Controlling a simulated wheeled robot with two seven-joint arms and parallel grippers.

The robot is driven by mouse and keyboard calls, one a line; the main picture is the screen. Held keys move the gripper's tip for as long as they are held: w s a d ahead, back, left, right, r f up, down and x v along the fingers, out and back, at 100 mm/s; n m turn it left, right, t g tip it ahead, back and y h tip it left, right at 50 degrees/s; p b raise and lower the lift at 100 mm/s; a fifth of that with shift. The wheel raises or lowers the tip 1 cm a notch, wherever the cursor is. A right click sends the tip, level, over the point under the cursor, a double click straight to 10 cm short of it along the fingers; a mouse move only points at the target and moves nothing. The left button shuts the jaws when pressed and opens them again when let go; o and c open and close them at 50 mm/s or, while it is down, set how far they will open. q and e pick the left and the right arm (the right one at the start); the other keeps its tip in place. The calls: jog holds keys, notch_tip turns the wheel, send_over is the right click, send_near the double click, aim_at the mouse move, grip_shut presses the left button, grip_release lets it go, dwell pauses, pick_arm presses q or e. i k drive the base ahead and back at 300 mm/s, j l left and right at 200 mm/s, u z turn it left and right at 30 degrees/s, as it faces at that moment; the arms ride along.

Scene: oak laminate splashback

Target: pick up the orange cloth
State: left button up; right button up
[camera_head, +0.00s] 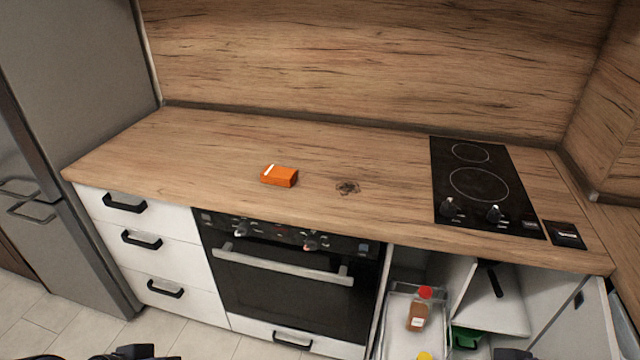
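The orange cloth (279,176) lies on the wooden worktop, left of the middle, above the oven. It looks like a small, thick folded block with a white strip at its left end. Nothing touches it. Only a dark tip of my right gripper (512,353) shows at the bottom edge on the right. Both are low in front of the cabinets, far from the cloth. Their fingers are cut off by the frame.
A black hob (478,205) is set in the worktop (200,150) at right. Below stand white drawers (150,240) and an oven (285,280). At lower right, an open cabinet has a pulled-out rack with a bottle (418,312). A fridge (75,120) stands left. Worktop around the cloth is clear.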

aim_at(277, 175)
jog(key=j+z, duration=0.15)
jog(key=z, duration=0.35)
jog(key=i+j+z, duration=0.1)
jog(key=z, duration=0.4)
jog(key=i+j+z, duration=0.1)
jog(key=j+z, duration=0.25)
jog(key=j, duration=0.45)
jog(key=j+z, duration=0.3)
jog(key=j, duration=0.9)
jog(key=i+j, duration=0.1)
jog(key=j, duration=0.3)
